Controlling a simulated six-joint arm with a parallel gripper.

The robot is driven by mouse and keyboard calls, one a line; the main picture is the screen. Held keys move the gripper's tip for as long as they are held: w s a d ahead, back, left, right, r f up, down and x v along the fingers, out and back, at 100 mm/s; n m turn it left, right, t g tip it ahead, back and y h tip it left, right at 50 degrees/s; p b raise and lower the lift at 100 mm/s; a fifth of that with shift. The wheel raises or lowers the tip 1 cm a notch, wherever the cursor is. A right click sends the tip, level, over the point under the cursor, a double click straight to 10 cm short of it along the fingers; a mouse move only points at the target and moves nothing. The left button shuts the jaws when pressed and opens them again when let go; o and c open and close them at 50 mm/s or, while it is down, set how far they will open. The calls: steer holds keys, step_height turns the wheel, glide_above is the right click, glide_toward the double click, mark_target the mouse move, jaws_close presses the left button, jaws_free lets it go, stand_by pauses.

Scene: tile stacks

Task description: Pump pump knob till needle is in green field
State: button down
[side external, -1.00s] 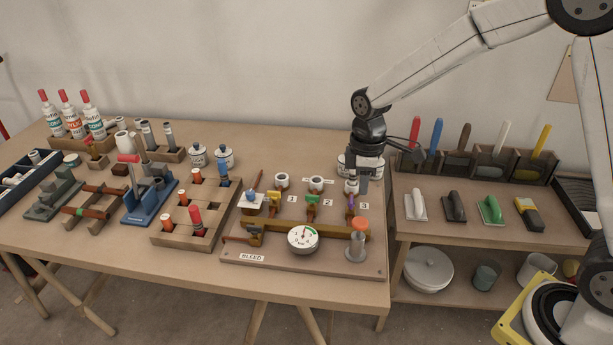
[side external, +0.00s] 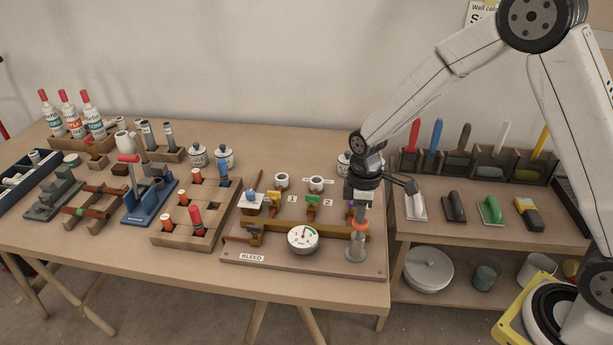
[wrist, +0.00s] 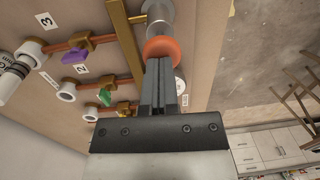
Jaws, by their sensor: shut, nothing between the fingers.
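The orange pump knob (side external: 360,227) tops the grey metal pump cylinder (side external: 355,249) at the right end of the bench board. My gripper (side external: 362,213) points down, shut and empty, directly over the knob. In the wrist view, the closed fingertips (wrist: 160,62) overlap the orange knob (wrist: 163,46); I cannot tell whether they touch it. The white round gauge (side external: 303,240) stands left of the pump, with a green field at the upper right of its dial. The needle is too small to read surely.
A brass pipe (side external: 310,229) runs behind the gauge. Behind it are numbered valves with yellow, green (side external: 312,200) and purple (wrist: 75,56) handles. A wooden rack (side external: 190,236) with coloured plugs stands left of the board. A side shelf (side external: 430,228) with trowels is at the right.

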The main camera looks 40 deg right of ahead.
steer(key=shift+f, duration=1.55)
steer(key=shift+r, duration=0.15)
step_height(320, 180, up, 14)
steer(key=shift+w+d, duration=0.15)
steer(key=shift+w, duration=0.25)
steer(key=shift+s, duration=0.1)
steer(key=s+d+f+m+t, duration=0.2)
steer(key=s+f+m+t, duration=0.1)
steer(key=s+m, duration=0.6)
steer(key=s+f, duration=0.1)
steer(key=s, duration=0.3)
steer(key=shift+s+d, duration=0.2)
steer(key=shift+s, duration=0.05)
